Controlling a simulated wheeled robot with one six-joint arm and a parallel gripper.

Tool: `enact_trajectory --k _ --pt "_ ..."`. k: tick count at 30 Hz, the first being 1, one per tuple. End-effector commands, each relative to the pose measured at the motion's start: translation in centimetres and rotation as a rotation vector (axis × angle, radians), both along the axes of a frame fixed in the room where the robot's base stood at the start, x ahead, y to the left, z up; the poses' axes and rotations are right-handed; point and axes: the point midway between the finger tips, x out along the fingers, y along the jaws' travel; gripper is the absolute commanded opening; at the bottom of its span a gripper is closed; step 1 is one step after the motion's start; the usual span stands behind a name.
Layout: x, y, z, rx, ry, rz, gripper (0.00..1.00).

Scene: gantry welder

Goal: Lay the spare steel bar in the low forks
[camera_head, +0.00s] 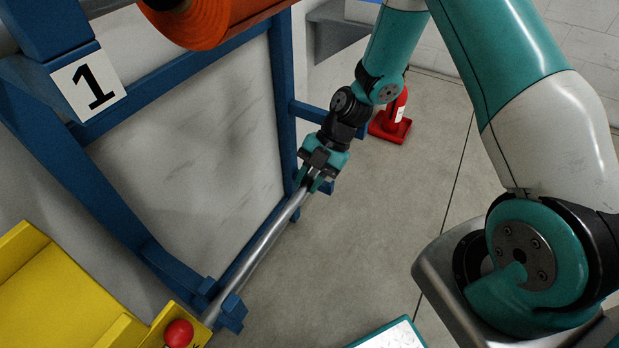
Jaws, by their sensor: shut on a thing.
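The steel bar (262,248) is a long grey rod running diagonally beside the blue rack (140,219). Its near end is by the low blue fork (233,312) at the bottom, and its far end is at my gripper. The other low fork (327,187) is a short blue stub just beside my gripper. My gripper (313,181) points down and is shut on the bar near its far end. The bar lies at about the height of the forks; I cannot tell whether it rests in them. The jaws partly hide the far end.
An orange roll (215,17) sits high on the rack, near a sign with a 1 (88,85). A yellow box with a red button (179,333) stands at the lower left. A red object (392,118) stands on the floor behind my gripper.

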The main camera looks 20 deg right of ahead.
Motion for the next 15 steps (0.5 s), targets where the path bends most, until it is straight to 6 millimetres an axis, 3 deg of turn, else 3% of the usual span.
enact_trajectory --k 9,10,13,15 --pt "0.02 0.02 -0.26 0.002 -0.001 0.001 0.0" --pt "0.02 0.03 -0.25 0.002 -0.001 0.001 0.29" --pt "0.02 0.02 -0.17 0.002 -0.001 0.001 0.52" --pt "0.01 0.01 -0.17 0.001 -0.001 0.0 0.56"
